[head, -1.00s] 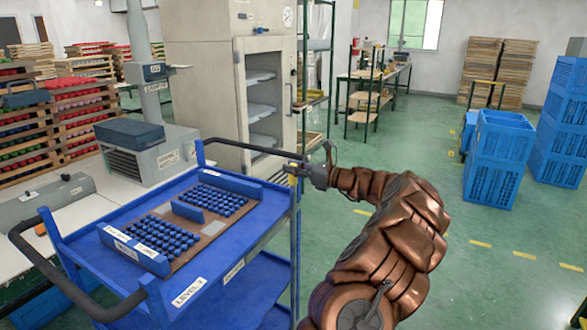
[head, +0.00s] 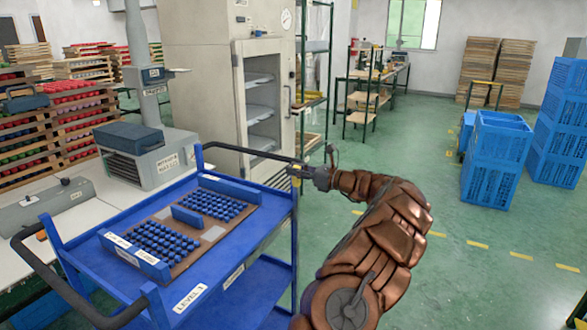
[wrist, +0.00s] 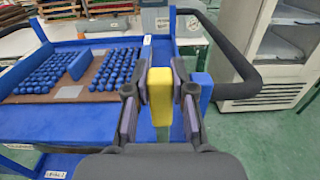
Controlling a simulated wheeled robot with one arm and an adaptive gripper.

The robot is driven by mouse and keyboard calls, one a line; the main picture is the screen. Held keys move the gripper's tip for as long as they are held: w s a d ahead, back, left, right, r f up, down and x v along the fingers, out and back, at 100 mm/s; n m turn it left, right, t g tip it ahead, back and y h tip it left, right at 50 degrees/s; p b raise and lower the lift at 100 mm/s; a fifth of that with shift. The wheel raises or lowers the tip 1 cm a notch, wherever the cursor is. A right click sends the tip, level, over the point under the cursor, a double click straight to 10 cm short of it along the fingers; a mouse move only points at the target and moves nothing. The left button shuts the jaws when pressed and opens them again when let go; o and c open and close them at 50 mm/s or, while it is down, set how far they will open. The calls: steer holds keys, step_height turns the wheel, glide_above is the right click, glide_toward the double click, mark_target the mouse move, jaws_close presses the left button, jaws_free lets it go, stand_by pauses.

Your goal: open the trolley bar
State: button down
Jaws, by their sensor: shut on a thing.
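The blue trolley (head: 228,266) stands at the left in the head view, with a black curved bar (head: 245,151) at its far end. A yellow block (wrist: 160,92) sits at the trolley's corner beside a blue post (wrist: 200,92). My gripper (head: 300,171) is at this corner. In the wrist view my gripper (wrist: 160,98) has its dark, purple-padded fingers on both sides of the yellow block, shut on it. The black bar (wrist: 240,70) curves away to the right of the fingers.
A brown tray (head: 213,234) of blue pieces lies on the trolley's top. A grey cabinet (head: 237,90) with open shelving stands just behind the trolley. Blue crates (head: 495,160) are stacked at the right.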

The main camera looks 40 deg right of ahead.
steer(key=shift+w+d+r+p, duration=0.1)
steer(key=shift+d+p, duration=0.35)
steer(key=shift+d, duration=0.15)
steer(key=c, duration=1)
jaws_free()
steer(key=shift+d, duration=0.1)
steer(key=shift+o, duration=0.2)
steer(key=v, duration=1.2)
